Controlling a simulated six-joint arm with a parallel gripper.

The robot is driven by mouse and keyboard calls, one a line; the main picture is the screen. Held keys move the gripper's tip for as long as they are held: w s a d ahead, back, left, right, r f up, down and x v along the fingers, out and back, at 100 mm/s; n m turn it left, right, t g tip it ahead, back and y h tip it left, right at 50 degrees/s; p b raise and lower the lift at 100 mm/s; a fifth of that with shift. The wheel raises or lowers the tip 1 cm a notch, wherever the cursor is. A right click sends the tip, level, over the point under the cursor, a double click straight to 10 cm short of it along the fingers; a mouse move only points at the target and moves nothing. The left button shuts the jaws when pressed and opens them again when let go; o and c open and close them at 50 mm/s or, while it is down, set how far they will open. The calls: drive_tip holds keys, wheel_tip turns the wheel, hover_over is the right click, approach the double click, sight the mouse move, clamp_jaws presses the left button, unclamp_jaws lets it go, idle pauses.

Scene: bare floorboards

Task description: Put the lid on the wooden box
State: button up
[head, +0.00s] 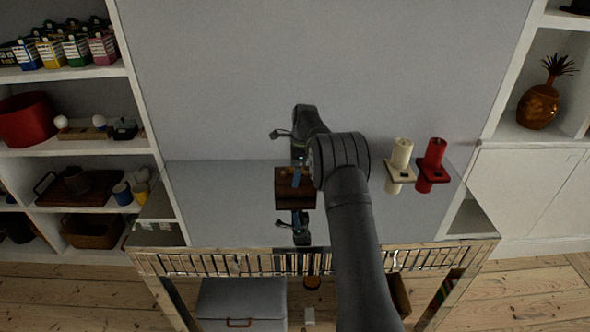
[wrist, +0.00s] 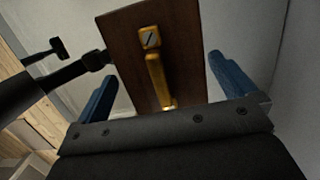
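A dark brown wooden panel with a brass handle (wrist: 155,65) fills the middle of the wrist view; it looks like the lid, but I cannot tell it surely from the box. In the head view a dark brown wooden piece (head: 295,194) sits at the centre, partly covered by my arm. My gripper (wrist: 165,72) has its blue fingers spread to either side of the panel, with the handle between them and a visible gap at the left. A blue finger shows over the brown piece in the head view (head: 296,177). A separate open box does not show clearly.
White shelves with jars and boxes (head: 75,50) are at left. A grey chest (head: 240,298) is low in front. The grey surface left of my gripper is clear.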

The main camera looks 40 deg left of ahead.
drive_tip(key=shift+r, duration=3.55)
drive_tip(key=shift+f, duration=3.55)
